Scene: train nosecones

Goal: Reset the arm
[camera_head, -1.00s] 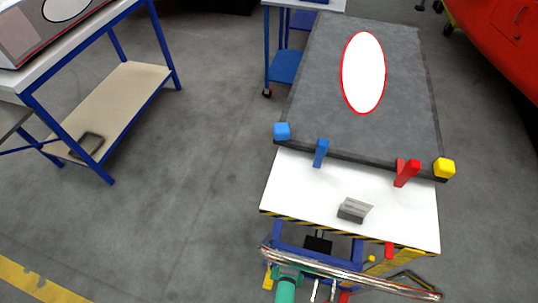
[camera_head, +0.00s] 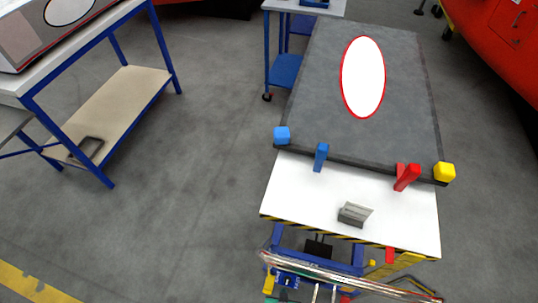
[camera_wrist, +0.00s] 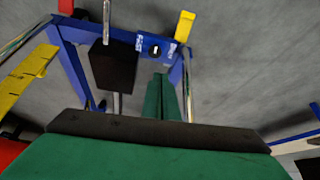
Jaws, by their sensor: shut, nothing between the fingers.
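My gripper (camera_wrist: 162,80) shows in the wrist view as green fingers held together beyond a dark bar. It is shut and holds nothing. A dark block (camera_wrist: 114,64) on a metal rod is to the left of the fingers. In the head view the gripper cannot be made out; only a little green shows at the bottom edge.
A white-topped cart (camera_head: 300,190) carries a grey slab (camera_head: 310,80) with a white oval and a small grey bracket (camera_head: 354,215). A blue-framed table (camera_head: 125,80) stands left. Floor between them is clear. A red body (camera_head: 500,50) is at the upper right.

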